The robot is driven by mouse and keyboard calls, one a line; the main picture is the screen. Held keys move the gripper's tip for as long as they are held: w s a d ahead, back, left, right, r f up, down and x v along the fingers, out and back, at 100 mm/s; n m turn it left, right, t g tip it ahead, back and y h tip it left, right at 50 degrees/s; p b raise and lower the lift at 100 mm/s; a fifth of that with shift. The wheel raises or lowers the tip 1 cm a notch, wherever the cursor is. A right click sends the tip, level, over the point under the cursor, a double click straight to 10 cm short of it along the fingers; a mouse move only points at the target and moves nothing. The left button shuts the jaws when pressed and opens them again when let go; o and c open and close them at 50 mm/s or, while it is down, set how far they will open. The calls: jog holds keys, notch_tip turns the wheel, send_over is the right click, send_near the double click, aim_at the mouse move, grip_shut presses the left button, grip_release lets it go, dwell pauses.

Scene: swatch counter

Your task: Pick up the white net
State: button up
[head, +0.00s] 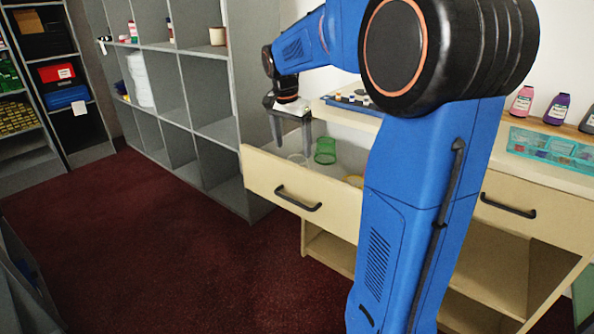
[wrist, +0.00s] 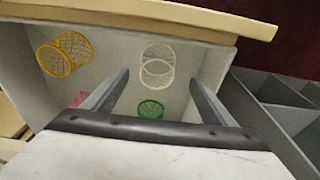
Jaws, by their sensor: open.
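The white net (wrist: 157,66) is a small round mesh basket on the floor of the open drawer (head: 262,181). In the wrist view it lies ahead of and between my fingertips, near the drawer's front wall. In the head view it shows faintly (head: 297,159) below my gripper (head: 291,148). My gripper is open and empty, pointing down into the drawer, and it also shows in the wrist view (wrist: 160,82). The fingers are apart from the net.
A green net (wrist: 150,108) and a yellow net (wrist: 64,54) are also in the drawer, with a pink item (wrist: 80,98) partly hidden by a finger. The drawer walls stand close around my gripper. A grey shelf unit (head: 237,110) stands beside the drawer.

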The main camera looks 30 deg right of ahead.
aim_at(297, 162)
jog(key=shift+w+d+f, duration=0.1)
jog(key=shift+d+f, duration=0.2)
jog(key=shift+f, duration=0.9)
jog(key=shift+s+d+f, duration=0.1)
jog(key=shift+d+f, duration=0.25)
jog(key=shift+f, duration=0.9)
jog(key=shift+w+d+f, duration=0.1)
jog(key=shift+d+f, duration=0.2)
jog(key=shift+f, duration=0.9)
jog(key=c, duration=1.1)
